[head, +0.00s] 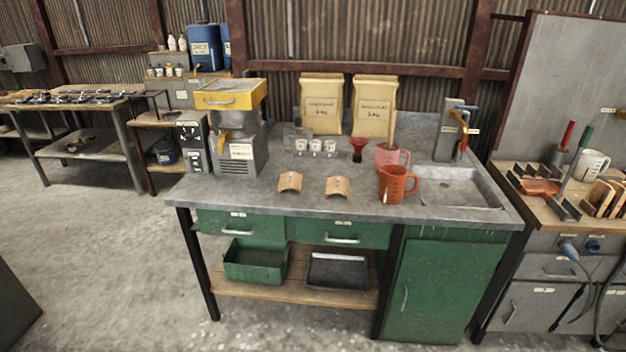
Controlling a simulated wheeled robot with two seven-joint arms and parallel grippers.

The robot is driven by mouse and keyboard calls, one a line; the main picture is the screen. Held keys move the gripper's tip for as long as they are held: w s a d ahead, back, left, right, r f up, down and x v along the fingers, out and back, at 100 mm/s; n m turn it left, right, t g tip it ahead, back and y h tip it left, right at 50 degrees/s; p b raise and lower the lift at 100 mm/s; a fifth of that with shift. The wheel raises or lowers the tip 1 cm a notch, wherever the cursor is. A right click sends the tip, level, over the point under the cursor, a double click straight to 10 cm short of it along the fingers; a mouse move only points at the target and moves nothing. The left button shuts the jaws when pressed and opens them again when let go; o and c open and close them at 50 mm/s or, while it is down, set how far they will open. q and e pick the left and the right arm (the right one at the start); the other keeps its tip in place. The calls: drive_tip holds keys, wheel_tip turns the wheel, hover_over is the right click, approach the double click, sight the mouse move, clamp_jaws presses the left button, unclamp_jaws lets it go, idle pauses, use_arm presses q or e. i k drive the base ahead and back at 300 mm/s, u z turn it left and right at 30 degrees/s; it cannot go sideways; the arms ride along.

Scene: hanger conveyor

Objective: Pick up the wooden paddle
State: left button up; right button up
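A slim light-brown wooden piece, which looks like the wooden paddle (391,132), stands upright out of a pink jug (392,158) on the grey worktop, in front of the right paper sack. Its lower part is hidden inside the jug. An orange-red measuring jug (394,185) stands just in front of the pink one and hides part of it. Neither of my grippers shows in the head view.
Two paper sacks (321,102) stand at the back of the worktop (240,192). A red funnel (357,148), small white cups (315,147) and two curved tan pieces (290,181) are to the left; a sink (459,188) and tap are to the right. The front left worktop is clear.

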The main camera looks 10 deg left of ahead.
sight(389, 147)
drive_tip(key=u, duration=0.9)
drive_tip(key=i, duration=0.85)
drive_tip(key=z, duration=0.7)
drive_tip(key=i, duration=0.3)
drive_tip(key=z, duration=0.2)
